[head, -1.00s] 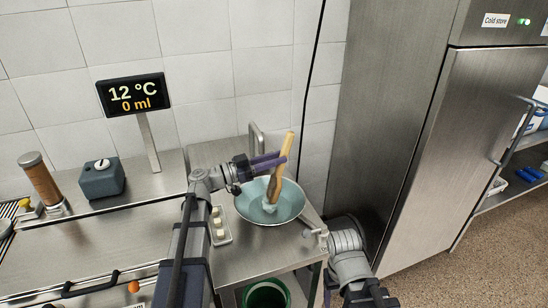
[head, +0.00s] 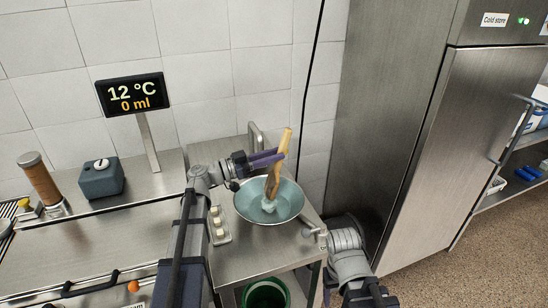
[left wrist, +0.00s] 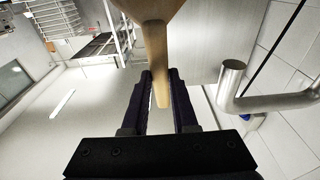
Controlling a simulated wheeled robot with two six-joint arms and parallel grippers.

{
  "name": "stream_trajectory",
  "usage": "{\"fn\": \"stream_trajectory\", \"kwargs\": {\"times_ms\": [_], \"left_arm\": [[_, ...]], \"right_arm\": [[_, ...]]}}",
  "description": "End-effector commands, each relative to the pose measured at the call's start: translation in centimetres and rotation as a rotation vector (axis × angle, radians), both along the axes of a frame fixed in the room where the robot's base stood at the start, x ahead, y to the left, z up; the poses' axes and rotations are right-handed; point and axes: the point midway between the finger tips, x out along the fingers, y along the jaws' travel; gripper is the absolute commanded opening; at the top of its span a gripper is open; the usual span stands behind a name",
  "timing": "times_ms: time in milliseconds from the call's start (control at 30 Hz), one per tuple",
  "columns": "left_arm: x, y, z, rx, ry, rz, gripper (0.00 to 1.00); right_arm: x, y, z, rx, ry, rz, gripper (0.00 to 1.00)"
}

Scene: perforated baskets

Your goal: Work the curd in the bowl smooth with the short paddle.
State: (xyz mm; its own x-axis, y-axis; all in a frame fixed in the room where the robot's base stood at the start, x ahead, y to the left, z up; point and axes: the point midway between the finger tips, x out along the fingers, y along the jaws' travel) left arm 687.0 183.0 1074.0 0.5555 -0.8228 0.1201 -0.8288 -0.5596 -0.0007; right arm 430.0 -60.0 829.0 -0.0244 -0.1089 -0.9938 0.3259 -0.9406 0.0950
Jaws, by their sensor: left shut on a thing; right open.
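My left gripper (head: 268,158) is shut on the short wooden paddle (head: 273,184), which it holds tilted above the bowl (head: 296,204). The paddle's pale handle sticks up past the fingers; in the left wrist view the handle (left wrist: 155,65) runs between them. The paddle's lower end meets the pale curd (head: 268,205), a small lump in the pale blue bowl, and partly hides it. The bowl stands on a steel table. My right gripper (head: 329,282) is low at the table's right side, mostly hidden by its own arm, and holds nothing that I can see.
A small tray (head: 226,240) with white pieces sits left of the bowl. A display (head: 134,95) reads 12 °C and 0 ml. A green bucket (head: 266,294) is below the table. A tall steel cold store (head: 430,150) stands at right. The table's front is clear.

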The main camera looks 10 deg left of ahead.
Motion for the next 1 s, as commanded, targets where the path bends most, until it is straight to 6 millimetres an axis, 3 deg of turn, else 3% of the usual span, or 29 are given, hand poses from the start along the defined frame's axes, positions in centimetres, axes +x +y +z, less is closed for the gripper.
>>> {"fn": "stream_trajectory", "kwargs": {"times_ms": [700, 1000], "left_arm": [[-1.7, -1.1, -0.3, -0.001, -0.001, 0.000, 0.00], [-1.5, -1.0, -0.3, 0.000, 0.001, 0.000, 0.00]], "right_arm": [[0.0, 0.0, -0.3, 0.000, 0.000, 0.000, 0.66], [0.0, 0.0, -0.3, 0.000, 0.000, 0.000, 0.66]]}}
